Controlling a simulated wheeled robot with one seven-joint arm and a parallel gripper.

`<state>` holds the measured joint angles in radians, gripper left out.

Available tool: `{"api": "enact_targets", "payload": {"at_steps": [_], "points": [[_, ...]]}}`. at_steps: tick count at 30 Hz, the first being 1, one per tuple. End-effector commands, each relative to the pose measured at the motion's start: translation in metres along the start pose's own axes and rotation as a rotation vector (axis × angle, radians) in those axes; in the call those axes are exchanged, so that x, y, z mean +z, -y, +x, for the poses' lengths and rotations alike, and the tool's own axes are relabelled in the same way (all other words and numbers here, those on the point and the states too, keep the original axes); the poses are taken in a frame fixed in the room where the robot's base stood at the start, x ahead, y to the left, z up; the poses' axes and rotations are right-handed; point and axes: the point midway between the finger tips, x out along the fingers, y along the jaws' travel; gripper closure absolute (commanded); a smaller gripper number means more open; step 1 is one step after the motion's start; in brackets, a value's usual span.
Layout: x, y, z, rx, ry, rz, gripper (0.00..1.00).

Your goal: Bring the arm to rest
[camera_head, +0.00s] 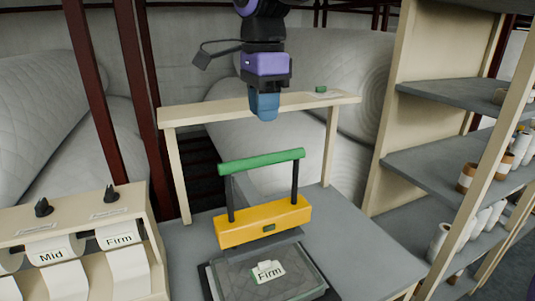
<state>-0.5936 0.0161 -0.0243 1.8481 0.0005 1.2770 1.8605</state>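My gripper (264,104) hangs pointing down from the top centre, with a purple body and blue fingers. The fingers show as one blue block, so the gap between them cannot be made out. No object shows below their tips. The gripper appears in front of a cream raised shelf (192,114) and above a press with a green handle bar (262,162) and a yellow crossbar (240,226). The handle and the fingers look apart. Under the press lies a dark quilted pad (300,272) with a white tag reading "Firm" (268,273).
The press stands on a grey table (352,238). At left, a cream rack (72,222) holds white strips labelled "Mid" and "Firm" under black knobs. At right, a shelf unit (425,95) holds several small rolls. Large padded rolls (50,110) stand behind dark red posts.

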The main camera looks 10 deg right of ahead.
Motion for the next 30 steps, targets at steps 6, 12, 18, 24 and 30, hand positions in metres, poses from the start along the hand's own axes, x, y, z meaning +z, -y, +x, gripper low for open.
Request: {"api": "enact_targets", "payload": {"at_steps": [6, 12, 18, 24, 30], "points": [[0.0, 0.0, -0.006, 0.0, 0.0, 0.0, 0.72], [0.0, 0.0, -0.006, 0.0, 0.0, -0.001, 0.72], [-0.027, -0.017, -0.012, -0.037, 0.009, -0.093, 0.72], [-0.086, -0.067, -0.017, -0.137, -0.004, -0.355, 0.72], [-0.133, -0.125, -0.011, -0.232, -0.074, -0.64, 0.72]]}}
